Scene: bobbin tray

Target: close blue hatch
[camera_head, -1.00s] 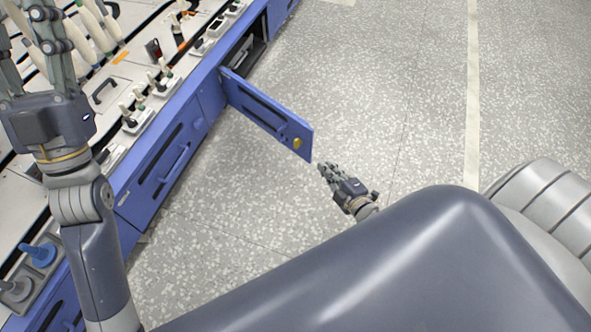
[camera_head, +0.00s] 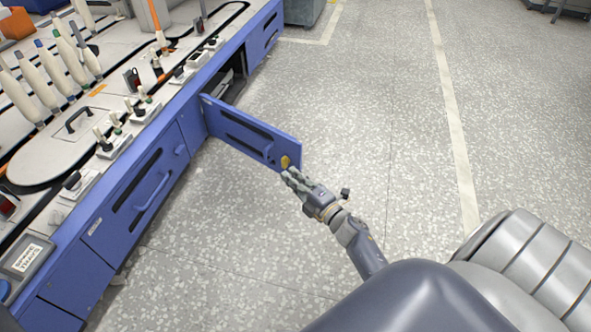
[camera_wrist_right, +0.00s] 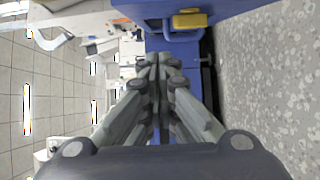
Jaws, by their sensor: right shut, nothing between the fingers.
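The blue hatch (camera_head: 240,132) stands swung open from the blue machine front, with a dark slot and a yellow latch (camera_head: 284,162) near its free edge. My right gripper (camera_head: 287,174) is shut and empty, its fingertips at the hatch's free edge just below the latch. I cannot tell whether they touch it. In the right wrist view the closed fingers (camera_wrist_right: 160,62) point ahead, and the yellow latch (camera_wrist_right: 189,21) shows beyond them at the top. My left gripper is not in view.
The opening (camera_head: 232,88) behind the hatch is dark. The machine's worktop (camera_head: 60,150) carries several white bobbins (camera_head: 60,70) and small switch boxes. A closed blue drawer (camera_head: 130,205) with a handle is nearer. The speckled floor (camera_head: 370,110) to the right is clear.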

